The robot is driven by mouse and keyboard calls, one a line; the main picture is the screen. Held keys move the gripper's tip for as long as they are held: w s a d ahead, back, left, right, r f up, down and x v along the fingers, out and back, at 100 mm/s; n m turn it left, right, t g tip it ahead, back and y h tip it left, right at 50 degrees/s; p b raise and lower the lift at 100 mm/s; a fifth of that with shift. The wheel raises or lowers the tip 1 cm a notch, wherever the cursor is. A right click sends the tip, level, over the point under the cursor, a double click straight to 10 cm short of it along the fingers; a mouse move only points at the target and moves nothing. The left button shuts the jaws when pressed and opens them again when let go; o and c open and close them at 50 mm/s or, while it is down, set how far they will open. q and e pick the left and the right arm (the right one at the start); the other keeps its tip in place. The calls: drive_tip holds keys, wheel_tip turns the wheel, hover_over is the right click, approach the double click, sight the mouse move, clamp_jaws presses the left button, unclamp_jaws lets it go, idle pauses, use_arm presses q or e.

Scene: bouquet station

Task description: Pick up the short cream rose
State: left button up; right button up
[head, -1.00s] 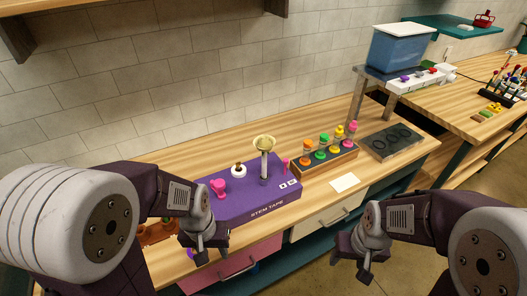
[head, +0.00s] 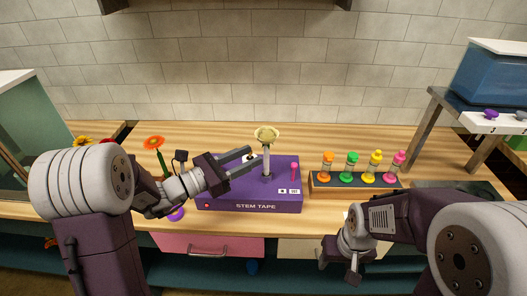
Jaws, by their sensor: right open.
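The short cream rose (head: 267,134) stands upright in the purple stem tape box (head: 255,206), its pale stem (head: 267,160) rising from the top. My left gripper (head: 254,157) is open, with its two fingers apart and pointing right toward the stem. Its fingertips are just left of the stem, and I cannot tell whether they touch it. My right gripper (head: 342,264) is open and empty, low in front of the counter.
A dark-fronted wooden rack (head: 355,184) with several coloured bottles stands right of the box. A pink peg (head: 294,171) is on the box, right of the rose. An orange flower (head: 154,143) stands at the left. A blue bin (head: 495,80) sits on a raised shelf at the right.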

sight(266, 149)
use_arm(q)
drive_tip(key=w+f, duration=0.1)
drive_tip(key=w+d, duration=0.1)
drive_tip(key=shift+w+f+n, duration=0.3)
drive_tip(key=shift+w+f, duration=0.05)
drive_tip(key=shift+w+d+f, duration=0.1)
drive_tip(key=shift+w+d, duration=0.15)
drive_tip(key=shift+w, duration=0.05)
drive_tip(key=x, duration=0.1)
drive_tip(key=p+x, duration=0.1)
drive_tip(key=x, duration=0.3)
drive_tip(key=shift+w+a+f, duration=0.1)
drive_tip(key=shift+w+f, duration=0.05)
drive_tip(key=shift+f, duration=0.1)
drive_tip(key=shift+a, duration=0.15)
drive_tip(key=shift+c, duration=1.2)
drive_tip(key=c, duration=0.5)
clamp_jaws()
use_arm(e)
drive_tip(key=shift+a+r, duration=0.2)
drive_tip(key=shift+r, duration=0.3)
